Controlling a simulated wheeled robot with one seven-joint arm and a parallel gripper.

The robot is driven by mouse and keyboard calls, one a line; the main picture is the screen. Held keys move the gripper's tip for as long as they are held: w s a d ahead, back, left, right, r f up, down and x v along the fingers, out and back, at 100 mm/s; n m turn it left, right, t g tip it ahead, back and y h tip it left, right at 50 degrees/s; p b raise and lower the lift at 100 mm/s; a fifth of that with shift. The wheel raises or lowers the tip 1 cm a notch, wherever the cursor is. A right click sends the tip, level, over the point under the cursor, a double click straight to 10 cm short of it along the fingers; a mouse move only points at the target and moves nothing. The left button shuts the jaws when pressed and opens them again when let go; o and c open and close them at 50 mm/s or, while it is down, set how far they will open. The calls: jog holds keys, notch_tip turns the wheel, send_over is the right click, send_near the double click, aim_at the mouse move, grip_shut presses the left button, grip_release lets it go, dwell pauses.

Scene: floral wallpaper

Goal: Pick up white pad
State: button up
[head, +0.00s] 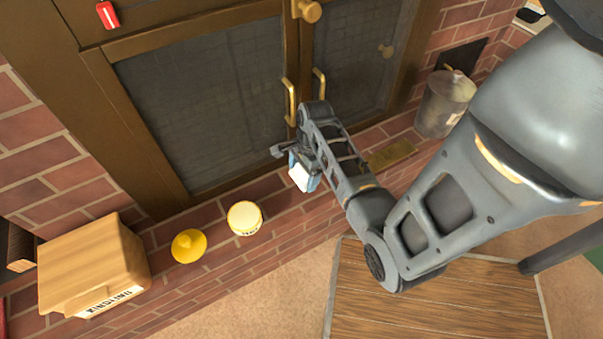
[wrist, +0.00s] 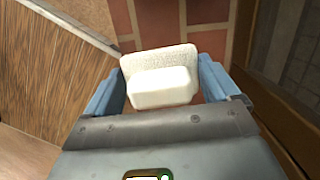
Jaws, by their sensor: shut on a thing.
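The white pad (wrist: 160,85) is between the two blue fingers of my gripper (wrist: 163,88) in the wrist view. It has a textured white face with a smooth raised block on it. In the head view my gripper (head: 304,172) is shut on the white pad (head: 300,177), above the brick ledge in front of the dark-paned doors. The arm and fingers hide part of the pad there.
On the brick ledge (head: 285,210) stand a round cream-topped tub (head: 244,218), a yellow cone-like item (head: 189,246) and a wooden box (head: 93,264). A grey metal can (head: 444,104) is at the right. The door handles (head: 290,101) are close behind my gripper.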

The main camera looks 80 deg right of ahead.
jog(key=s+a+p, duration=0.2)
jog(key=s+a, duration=1)
jog(key=a, duration=0.2)
jog(key=shift+f, duration=0.1)
